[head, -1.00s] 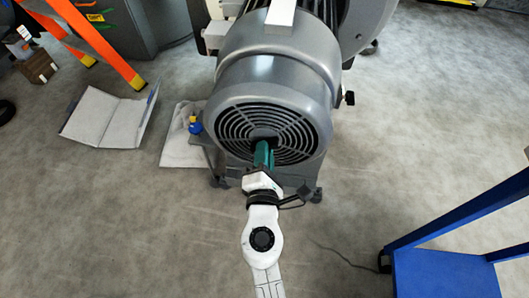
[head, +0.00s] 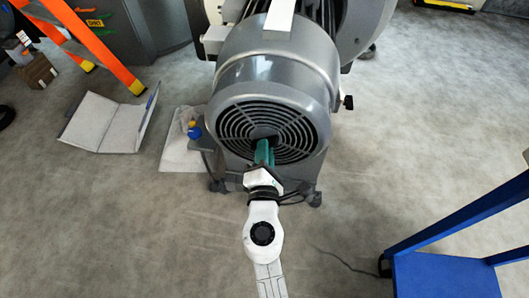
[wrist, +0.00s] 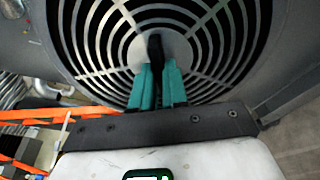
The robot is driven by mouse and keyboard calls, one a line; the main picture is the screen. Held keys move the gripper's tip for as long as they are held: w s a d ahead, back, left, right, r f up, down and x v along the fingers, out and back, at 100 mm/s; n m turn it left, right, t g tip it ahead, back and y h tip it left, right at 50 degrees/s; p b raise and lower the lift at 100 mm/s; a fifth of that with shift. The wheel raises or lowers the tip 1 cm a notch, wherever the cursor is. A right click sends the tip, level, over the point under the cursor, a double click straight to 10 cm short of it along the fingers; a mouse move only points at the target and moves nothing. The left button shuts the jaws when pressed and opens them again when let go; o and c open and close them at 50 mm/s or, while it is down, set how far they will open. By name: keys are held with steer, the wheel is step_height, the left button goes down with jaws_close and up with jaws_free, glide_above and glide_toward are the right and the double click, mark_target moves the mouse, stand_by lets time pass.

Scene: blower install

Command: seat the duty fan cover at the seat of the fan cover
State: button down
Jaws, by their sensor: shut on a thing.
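The duty fan cover (head: 265,82) is a large grey metal shell with a round slotted grille on its front face. It sits at the near end of the blower in the head view. Its grille (wrist: 108,40) fills the upper part of the wrist view. My gripper (head: 264,145) is in front of the grille's centre. In the wrist view its teal fingers (wrist: 157,72) are closed on a dark grip piece (wrist: 155,48) at the grille's middle. The seat behind the cover is hidden, so I cannot tell whether the cover touches it.
An orange ladder (head: 95,45) and an open white folder (head: 105,122) are at the left. The grey floor between is mostly clear.

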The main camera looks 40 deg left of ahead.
steer(key=shift+w+a+r, duration=0.2)
steer(key=shift+w, duration=0.1)
steer(key=c, duration=1.1)
jaws_free()
steer(key=shift+f, duration=0.1)
steer(key=shift+s+f, duration=0.1)
steer(key=shift+f, duration=0.15)
steer(key=p+v, duration=0.1)
steer(key=v, duration=0.9)
steer(key=shift+s+d+r, duration=0.2)
steer(key=shift+d, duration=0.1)
